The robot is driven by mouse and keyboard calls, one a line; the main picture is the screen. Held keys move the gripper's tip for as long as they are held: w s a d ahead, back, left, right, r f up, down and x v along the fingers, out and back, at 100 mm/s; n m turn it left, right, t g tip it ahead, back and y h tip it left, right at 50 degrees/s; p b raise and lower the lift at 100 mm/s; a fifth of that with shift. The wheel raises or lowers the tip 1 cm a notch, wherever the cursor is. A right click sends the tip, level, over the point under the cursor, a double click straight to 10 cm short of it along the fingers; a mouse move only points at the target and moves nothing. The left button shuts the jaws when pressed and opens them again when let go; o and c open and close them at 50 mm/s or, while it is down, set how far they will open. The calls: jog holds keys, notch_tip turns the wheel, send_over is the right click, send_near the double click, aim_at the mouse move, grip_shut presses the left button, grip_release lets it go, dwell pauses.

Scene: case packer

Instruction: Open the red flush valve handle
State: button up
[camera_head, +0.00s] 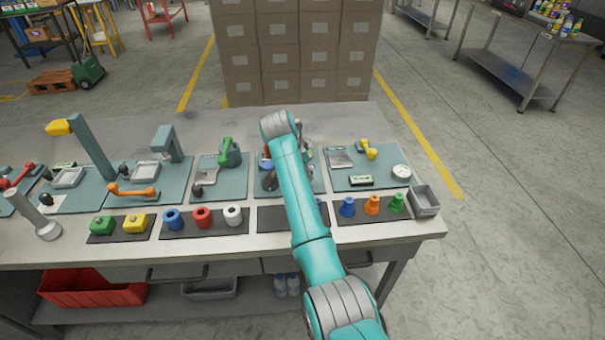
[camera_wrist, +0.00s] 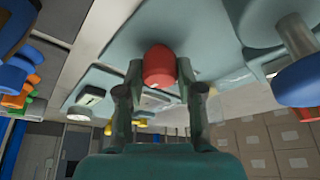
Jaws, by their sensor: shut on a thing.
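The red handle (camera_wrist: 159,62) shows in the wrist view as a rounded red grip. My gripper (camera_wrist: 160,76) is shut on it, with one finger on each side of the red grip. In the head view my arm covers most of this station, and the gripper and handle are largely hidden behind it. The handle's turn angle cannot be told from these views.
A blue knob (camera_wrist: 300,82) is close to the gripper at the right of the wrist view. In the head view, a green-handled device (camera_head: 228,153) stands left of my arm and a yellow-handled one (camera_head: 368,149) right. Stacked cartons (camera_head: 295,50) stand behind the bench.

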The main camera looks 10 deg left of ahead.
dwell(0.5)
jog(key=o, duration=1.1)
jog(key=shift+o, duration=0.2)
jog(key=v, duration=1.2)
jog(key=shift+a, duration=0.1)
